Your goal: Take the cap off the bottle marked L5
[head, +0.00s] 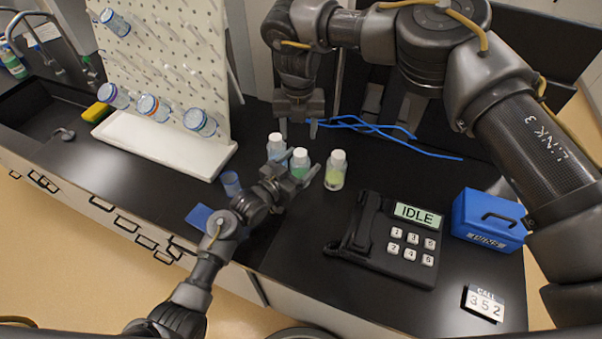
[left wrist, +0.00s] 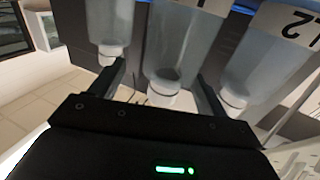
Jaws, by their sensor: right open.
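The left wrist view is upside down; the middle bottle (left wrist: 178,50) sits between the spread fingers with gaps showing. The bottle at right there (left wrist: 270,55) seems marked L2; the middle label is cut off. I cannot read L5 anywhere. My right gripper (head: 298,122) is open and empty behind the bottles.
A pegboard (head: 165,50) with several bottles and a white tray (head: 160,146) stand at left, beside a sink. A phone (head: 395,240) reading IDLE, a blue box (head: 488,220) and a CALL 352 card (head: 484,303) are at right. Blue cables (head: 385,130) lie behind.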

